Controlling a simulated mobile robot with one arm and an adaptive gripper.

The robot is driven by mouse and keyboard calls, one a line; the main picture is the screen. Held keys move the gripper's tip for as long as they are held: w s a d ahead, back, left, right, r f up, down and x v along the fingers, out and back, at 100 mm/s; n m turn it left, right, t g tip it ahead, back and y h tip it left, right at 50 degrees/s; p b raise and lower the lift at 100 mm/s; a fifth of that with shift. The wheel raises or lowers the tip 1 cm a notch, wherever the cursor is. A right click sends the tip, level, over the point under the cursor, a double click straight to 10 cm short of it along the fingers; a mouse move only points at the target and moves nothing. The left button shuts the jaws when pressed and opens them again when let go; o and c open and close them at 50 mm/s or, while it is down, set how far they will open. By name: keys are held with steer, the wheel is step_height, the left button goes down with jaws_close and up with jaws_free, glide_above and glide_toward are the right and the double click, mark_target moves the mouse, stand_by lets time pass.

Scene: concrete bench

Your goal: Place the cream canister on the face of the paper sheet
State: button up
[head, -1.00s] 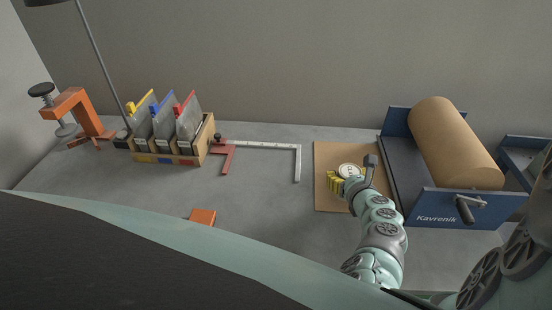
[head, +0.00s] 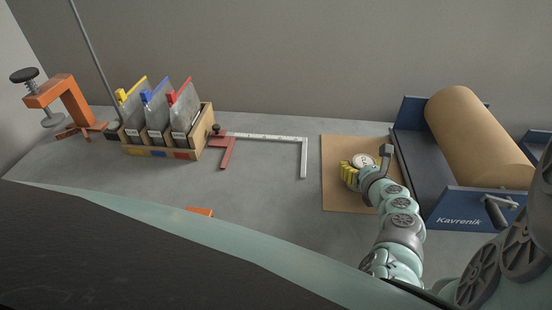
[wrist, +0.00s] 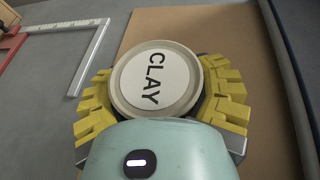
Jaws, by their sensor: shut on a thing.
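The cream canister (wrist: 150,78), with a round lid marked CLAY, sits between the yellow fingers of my gripper (wrist: 160,105) in the wrist view. In the head view the canister (head: 362,160) shows only its lid, and my gripper (head: 358,170) is shut on it over the paper sheet. The brown paper sheet (head: 336,190) lies flat on the bench; it also shows in the wrist view (wrist: 225,30). The canister's base is hidden, so I cannot tell whether it touches the sheet.
A blue Kavrenik dispenser (head: 460,208) with a brown paper roll (head: 475,135) stands right of the sheet. A metal square (head: 304,155) lies left of it. A wooden rack (head: 205,140) with coloured-tab folders and an orange clamp (head: 62,90) stand farther left. An orange block (head: 199,211) is near the front edge.

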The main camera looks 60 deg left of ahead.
steer(key=o, duration=1.4)
steer(key=shift+w+f, duration=0.1)
steer(key=shift+o, duration=0.2)
steer(key=shift+r, duration=0.2)
steer(key=shift+d+r, duration=0.1)
steer(key=shift+d, duration=0.2)
steer(key=v, duration=1.1)
steer(key=shift+s+d, duration=0.2)
